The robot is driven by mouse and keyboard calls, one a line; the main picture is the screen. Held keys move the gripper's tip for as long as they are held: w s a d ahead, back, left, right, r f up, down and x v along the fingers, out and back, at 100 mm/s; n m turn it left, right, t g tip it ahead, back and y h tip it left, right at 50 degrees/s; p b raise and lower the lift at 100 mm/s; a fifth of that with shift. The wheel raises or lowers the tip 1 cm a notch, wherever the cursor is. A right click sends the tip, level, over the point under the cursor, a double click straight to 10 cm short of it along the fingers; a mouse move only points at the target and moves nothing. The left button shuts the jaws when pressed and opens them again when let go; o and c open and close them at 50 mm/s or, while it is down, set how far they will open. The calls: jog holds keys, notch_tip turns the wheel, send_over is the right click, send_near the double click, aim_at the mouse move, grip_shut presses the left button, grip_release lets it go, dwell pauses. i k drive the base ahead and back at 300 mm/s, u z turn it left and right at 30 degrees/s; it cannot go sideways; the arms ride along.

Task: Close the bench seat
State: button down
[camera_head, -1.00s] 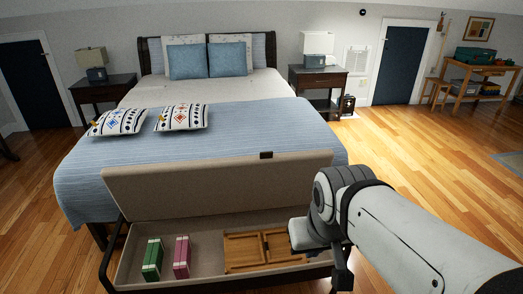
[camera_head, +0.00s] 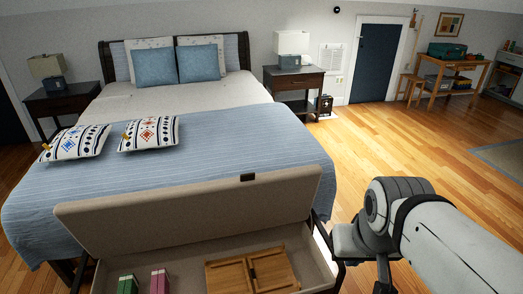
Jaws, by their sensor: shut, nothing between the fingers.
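The bench seat stands at the foot of the bed with its beige padded lid (camera_head: 190,215) raised and tilted back toward the bed. A small dark tab (camera_head: 247,177) sits on the lid's upper edge. The open storage box (camera_head: 185,267) below shows its light inner lining, and its front is cut off by the picture's bottom edge. My gripper (camera_head: 384,274) shows in part as a dark piece under my wrist, right of the box and apart from the lid. It is shut and empty; its tips are hard to make out.
Inside the box lie a green item (camera_head: 128,284), a pink item (camera_head: 160,281) and a wooden piece (camera_head: 252,271). The bed (camera_head: 180,160) is close behind the lid. Open wooden floor (camera_head: 420,150) lies to the right, toward the blue door (camera_head: 375,63).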

aim_at(124, 224)
jog(key=z, duration=0.05)
jog(key=i, duration=1.1)
jog(key=u, duration=0.65)
